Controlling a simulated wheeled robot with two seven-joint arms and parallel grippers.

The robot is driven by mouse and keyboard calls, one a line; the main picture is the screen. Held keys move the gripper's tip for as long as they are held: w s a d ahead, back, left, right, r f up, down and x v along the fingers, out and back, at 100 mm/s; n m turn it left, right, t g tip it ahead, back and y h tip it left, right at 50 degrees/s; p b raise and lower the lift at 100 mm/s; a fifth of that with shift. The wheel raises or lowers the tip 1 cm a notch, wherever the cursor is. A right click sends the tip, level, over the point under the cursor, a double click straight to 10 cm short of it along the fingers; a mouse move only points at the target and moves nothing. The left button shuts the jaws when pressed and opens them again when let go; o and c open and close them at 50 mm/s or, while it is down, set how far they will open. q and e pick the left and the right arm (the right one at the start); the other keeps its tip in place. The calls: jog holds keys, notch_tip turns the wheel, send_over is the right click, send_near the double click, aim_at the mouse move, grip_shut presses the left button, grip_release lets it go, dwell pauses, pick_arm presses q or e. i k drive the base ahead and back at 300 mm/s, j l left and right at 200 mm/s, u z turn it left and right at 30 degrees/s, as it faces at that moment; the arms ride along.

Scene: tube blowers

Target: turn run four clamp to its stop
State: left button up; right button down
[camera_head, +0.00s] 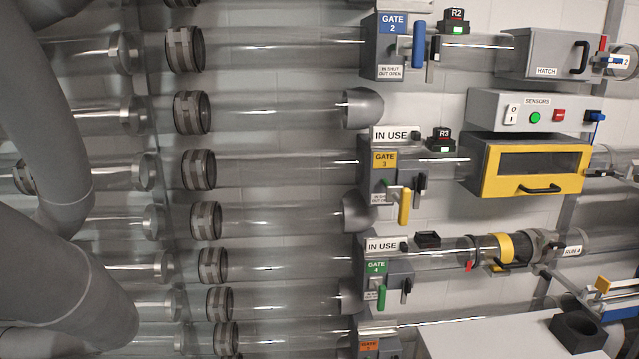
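The run four tube passes to the right from the gate box marked GATE 4 (376,268). Along it sits a fitting with a wide yellow band (505,248), a dark ribbed section and a grey collar (541,245). A small yellow handle (497,268) hangs at its underside, and a red tab (468,267) hangs at its left end. I cannot tell which of these parts is the clamp, or how far it is turned. Neither of my grippers is in view.
Below right, a white table (480,340) bears a black holder (577,332) and a blue-and-yellow device (607,298). An IN USE sign (382,245) tops gate 4.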

aim_at(553, 245)
jog(key=z, duration=1.3)
